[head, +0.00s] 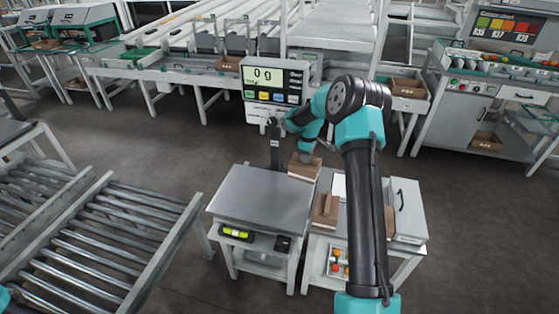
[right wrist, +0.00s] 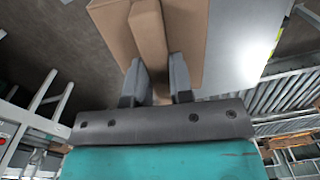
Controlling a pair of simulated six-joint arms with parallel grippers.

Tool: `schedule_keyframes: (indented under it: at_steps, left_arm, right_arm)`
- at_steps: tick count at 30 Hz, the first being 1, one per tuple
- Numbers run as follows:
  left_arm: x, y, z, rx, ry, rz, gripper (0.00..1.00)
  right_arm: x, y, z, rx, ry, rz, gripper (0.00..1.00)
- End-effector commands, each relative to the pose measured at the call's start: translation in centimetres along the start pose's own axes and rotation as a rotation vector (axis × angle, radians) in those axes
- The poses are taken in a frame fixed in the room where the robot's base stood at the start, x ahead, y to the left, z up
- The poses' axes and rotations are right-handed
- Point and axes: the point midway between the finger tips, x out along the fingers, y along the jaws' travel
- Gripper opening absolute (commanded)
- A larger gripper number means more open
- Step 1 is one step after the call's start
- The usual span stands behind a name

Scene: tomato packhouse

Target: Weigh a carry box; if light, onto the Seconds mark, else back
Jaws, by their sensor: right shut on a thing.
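My right gripper (head: 304,156) is shut on the handle of a brown carry box (head: 303,172). In the right wrist view the fingers stand either side of the handle of the box (right wrist: 190,30). The box is near the back right corner of the grey scale plate (head: 258,198); it appears held above it, and the plate is otherwise bare. The scale display (head: 272,78) reads 0 g. A second brown carry box (head: 322,217) stands on the side table to the right. A white patch (head: 339,187) lies behind it, its print unreadable. My left gripper is out of view.
A grey case with a handle (head: 405,208) stands at the side table's right. A shelf under the scale holds a yellow-green level (head: 236,233). Roller conveyors (head: 100,235) fill the left. My right arm crosses in front of the side table.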

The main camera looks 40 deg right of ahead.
Motion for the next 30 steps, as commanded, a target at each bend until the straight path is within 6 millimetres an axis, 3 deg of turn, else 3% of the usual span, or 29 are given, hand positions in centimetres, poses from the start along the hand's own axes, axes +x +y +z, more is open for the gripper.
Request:
schedule_keyframes:
  at_steps: [1,6,16,21,30]
  left_arm:
    - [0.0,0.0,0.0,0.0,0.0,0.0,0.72]
    - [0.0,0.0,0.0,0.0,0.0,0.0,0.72]
    - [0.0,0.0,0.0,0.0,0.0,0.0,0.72]
    - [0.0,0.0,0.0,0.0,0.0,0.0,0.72]
    - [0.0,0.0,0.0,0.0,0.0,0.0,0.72]
  right_arm:
    - [-0.1,1.1,1.9,-0.003,-0.001,0.002,0.0]
    - [-0.4,4.1,7.8,-0.044,-0.003,0.008,0.0]
    - [-1.2,7.9,18.5,-0.123,-0.012,0.022,0.0]
    - [-1.5,8.5,20.9,-0.144,-0.015,0.025,0.0]
    - [-1.5,8.6,21.1,-0.147,-0.015,0.025,0.0]
